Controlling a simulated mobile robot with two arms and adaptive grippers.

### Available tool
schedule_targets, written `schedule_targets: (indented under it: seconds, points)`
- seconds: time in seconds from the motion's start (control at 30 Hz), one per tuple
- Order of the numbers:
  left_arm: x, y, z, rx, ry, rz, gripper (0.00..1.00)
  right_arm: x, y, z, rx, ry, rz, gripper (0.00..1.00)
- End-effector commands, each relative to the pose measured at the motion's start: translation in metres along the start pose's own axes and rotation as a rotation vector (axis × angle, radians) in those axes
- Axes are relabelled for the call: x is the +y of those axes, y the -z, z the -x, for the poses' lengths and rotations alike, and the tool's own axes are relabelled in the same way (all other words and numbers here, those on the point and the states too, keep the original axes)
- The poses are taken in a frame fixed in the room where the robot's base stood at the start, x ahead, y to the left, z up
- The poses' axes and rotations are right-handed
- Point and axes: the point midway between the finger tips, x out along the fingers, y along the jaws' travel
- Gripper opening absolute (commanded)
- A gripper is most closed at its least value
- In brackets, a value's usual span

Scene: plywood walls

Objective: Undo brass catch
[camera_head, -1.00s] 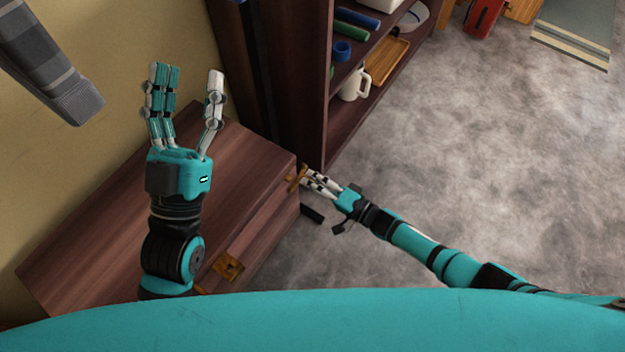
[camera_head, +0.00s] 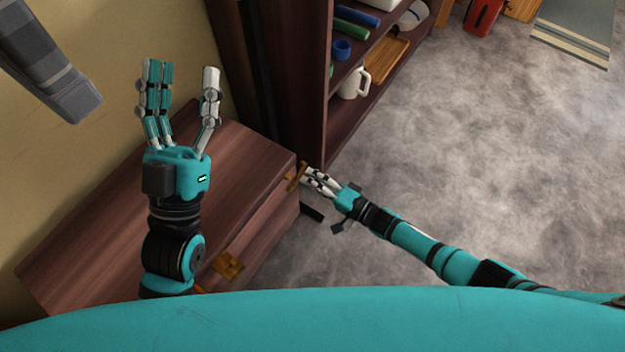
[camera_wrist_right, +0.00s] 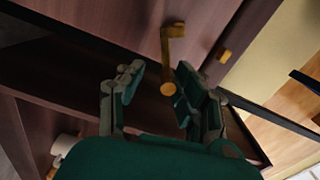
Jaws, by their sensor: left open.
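A dark wooden chest (camera_head: 110,225) stands against the wall. A brass catch (camera_head: 294,177) sits at its far right corner, and in the right wrist view the catch (camera_wrist_right: 170,50) has a long arm ending in a round knob. My right gripper (camera_head: 305,176) is at this catch. In the right wrist view its fingers (camera_wrist_right: 158,84) are apart, with the knob between them, close to the right-hand fingers; contact cannot be told. My left gripper (camera_head: 182,92) is open and empty, raised above the chest with fingers pointing to the wall.
A second brass catch (camera_head: 228,265) is on the chest's front nearer me; a small brass piece (camera_wrist_right: 224,56) shows in the right wrist view. A dark shelf unit (camera_head: 300,90) with a white mug (camera_head: 352,84) stands behind the chest. The grey floor (camera_head: 480,170) at right is clear.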

Motion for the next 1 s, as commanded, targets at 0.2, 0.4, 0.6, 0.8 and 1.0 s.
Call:
schedule_targets:
  seconds: [0.2, 0.4, 0.6, 0.8, 1.0]
  points:
    - [0.000, 0.000, 0.000, -0.001, 0.001, 0.000, 0.52, -0.001, 0.005, 0.001, 0.008, 0.002, 0.001, 0.38]
    - [-0.001, -0.001, 0.000, -0.004, 0.002, 0.000, 0.52, -0.001, 0.003, 0.001, 0.005, 0.001, 0.001, 0.38]
    - [-0.001, -0.002, 0.001, -0.008, 0.004, 0.000, 0.52, 0.001, 0.003, 0.013, 0.004, -0.002, 0.001, 0.38]
    - [-0.001, -0.001, 0.001, -0.005, 0.003, 0.000, 0.52, 0.001, 0.003, 0.054, 0.004, -0.003, 0.000, 0.38]
    - [-0.001, -0.001, 0.001, -0.004, 0.002, -0.001, 0.52, 0.000, 0.003, 0.094, 0.005, -0.001, 0.001, 0.38]
